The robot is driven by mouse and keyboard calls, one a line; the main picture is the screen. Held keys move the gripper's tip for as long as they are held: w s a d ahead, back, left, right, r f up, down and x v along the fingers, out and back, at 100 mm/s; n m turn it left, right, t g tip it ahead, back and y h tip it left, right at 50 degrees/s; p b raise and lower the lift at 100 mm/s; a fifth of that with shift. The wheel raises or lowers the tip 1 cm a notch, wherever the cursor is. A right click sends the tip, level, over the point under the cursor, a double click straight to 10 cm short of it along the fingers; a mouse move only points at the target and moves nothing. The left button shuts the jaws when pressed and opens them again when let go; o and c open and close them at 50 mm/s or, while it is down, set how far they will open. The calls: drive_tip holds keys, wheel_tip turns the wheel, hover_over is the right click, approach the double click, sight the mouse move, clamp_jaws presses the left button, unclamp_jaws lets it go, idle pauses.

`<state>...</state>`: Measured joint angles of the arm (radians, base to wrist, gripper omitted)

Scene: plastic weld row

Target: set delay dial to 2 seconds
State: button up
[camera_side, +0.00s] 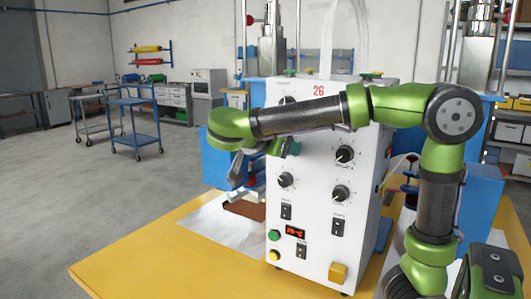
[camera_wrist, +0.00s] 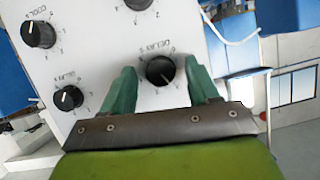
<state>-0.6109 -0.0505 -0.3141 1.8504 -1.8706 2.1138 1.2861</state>
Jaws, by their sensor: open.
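A black round dial (camera_wrist: 160,71) on the white machine face sits between my fingers in the wrist view. Its blurred label seems to read DELAY. I cannot read its pointer setting clearly. My gripper (camera_wrist: 160,66) is open, with one teal finger on each side of the dial; a small gap seems to show, but contact is hard to judge. In the side view, my gripper is at the upper left of the white machine (camera_side: 318,215), with one teal finger (camera_side: 293,148) visible near its face. My arm hides this dial there.
Other black dials stand close by: one at lower left (camera_wrist: 68,98), one at upper left (camera_wrist: 38,34) and one at the top edge (camera_wrist: 138,4). A yellow table (camera_side: 130,262) carries the machine.

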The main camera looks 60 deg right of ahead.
drive_tip(key=v, duration=1.2)
drive_tip(key=shift+w, duration=0.1)
